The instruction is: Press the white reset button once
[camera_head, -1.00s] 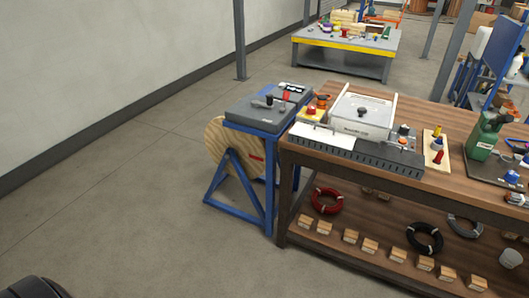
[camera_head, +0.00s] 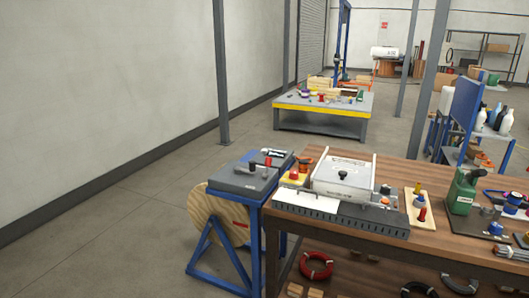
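I cannot make out a white reset button at this size. On the wooden workbench (camera_head: 440,232) stands a light box with a grey lid and a black knob (camera_head: 343,174). A long dark slotted unit (camera_head: 340,222) lies along the bench's front edge, with a white plate (camera_head: 312,204) on top at its left. Small orange and dark controls (camera_head: 385,197) are near its right end. A grey-topped blue stand (camera_head: 245,180) left of the bench carries small black and red parts. Neither of my grippers shows in this view.
A wooden reel (camera_head: 213,213) leans inside the blue stand. A green canister (camera_head: 461,193) and a board with coloured knobs (camera_head: 418,212) stand on the bench's right. A yellow-edged table (camera_head: 323,110) stands farther back. Grey posts rise behind. The left floor is clear.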

